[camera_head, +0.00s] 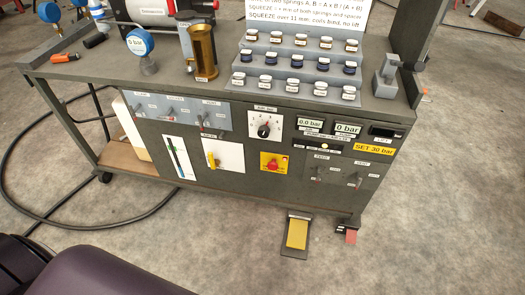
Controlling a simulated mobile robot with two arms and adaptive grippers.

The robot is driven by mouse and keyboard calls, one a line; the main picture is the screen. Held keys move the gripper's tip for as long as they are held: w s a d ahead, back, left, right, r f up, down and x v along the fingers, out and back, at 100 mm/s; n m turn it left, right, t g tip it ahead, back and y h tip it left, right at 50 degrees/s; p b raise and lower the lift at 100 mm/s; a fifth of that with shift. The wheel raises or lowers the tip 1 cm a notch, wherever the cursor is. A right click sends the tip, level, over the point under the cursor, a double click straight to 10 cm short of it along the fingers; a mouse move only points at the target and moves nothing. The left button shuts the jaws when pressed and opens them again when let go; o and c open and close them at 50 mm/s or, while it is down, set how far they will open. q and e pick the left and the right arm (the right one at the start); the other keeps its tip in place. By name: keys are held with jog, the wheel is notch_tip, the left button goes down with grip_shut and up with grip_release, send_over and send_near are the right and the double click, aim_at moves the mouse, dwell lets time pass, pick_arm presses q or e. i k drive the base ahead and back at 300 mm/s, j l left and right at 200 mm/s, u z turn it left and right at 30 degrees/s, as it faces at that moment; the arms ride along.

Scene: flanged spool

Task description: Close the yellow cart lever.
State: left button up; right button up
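A small yellow lever (211,159) sits on a white plate (232,156) on the front panel of the grey cart (130,84). The lever appears roughly upright, at the left part of its plate. Its label is too small to read. Neither of my grippers shows in the head view.
A red button on a yellow plate (273,164), a black dial (264,130) and small switches share the panel. A yellow pedal (297,234) lies on the floor in front. Spring jars (298,60) and a brass cylinder (202,50) stand on top. Floor before the cart is mostly clear.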

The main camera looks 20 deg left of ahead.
aim_at(214, 163)
jog(key=u, duration=1.1)
